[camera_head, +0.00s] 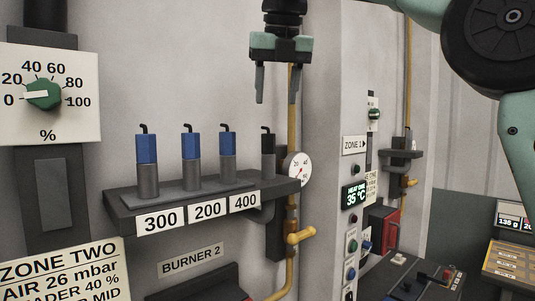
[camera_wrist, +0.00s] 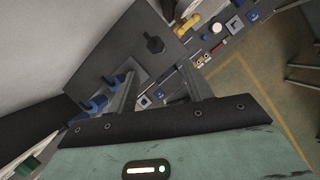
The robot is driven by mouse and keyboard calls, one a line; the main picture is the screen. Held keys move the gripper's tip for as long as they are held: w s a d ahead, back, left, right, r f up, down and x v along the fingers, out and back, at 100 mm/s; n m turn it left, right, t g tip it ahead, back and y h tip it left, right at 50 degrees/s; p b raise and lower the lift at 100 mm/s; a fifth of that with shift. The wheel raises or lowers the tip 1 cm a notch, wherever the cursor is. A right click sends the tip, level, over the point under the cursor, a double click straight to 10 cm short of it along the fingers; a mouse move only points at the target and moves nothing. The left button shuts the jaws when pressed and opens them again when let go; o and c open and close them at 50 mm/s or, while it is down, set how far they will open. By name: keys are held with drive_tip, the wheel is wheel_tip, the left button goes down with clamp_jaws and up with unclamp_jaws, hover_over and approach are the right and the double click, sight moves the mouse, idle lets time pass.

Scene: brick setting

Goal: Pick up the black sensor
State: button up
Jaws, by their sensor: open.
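The black sensor (camera_head: 268,155) stands upright at the right end of a dark wall shelf (camera_head: 120,207), right of the blue-topped sensors. In the wrist view the black sensor (camera_wrist: 154,44) is seen from above, just beyond the fingertips. My gripper (camera_head: 277,99) points down with its fingers apart and nothing between them. In the head view it hangs above and slightly right of the black sensor, with a gap between. The wrist view also shows both open fingers of my gripper (camera_wrist: 158,72).
Blue-topped sensors (camera_head: 227,142) stand close to the left, above the labels 300, 200 and 400. A yellow pipe (camera_head: 293,120) and a round gauge (camera_head: 298,168) are right of the shelf. A wall panel with a Zone 1 sign (camera_head: 355,145) stands farther right.

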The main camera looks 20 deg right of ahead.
hover_over(269, 153)
drive_tip(key=s, duration=0.1)
drive_tip(key=f, duration=0.5)
drive_tip(key=shift+s+d+f, duration=0.2)
drive_tip(key=shift+d+f, duration=0.05)
drive_tip(key=shift+d, duration=0.1)
drive_tip(key=w+f+p, duration=0.2)
drive_tip(key=f, duration=0.1)
drive_tip(key=shift+w+a+f, duration=0.15)
drive_tip(key=shift+a+f, duration=0.05)
drive_tip(key=shift+w+f, duration=0.2)
drive_tip(key=shift+f, duration=0.4)
clamp_jaws()
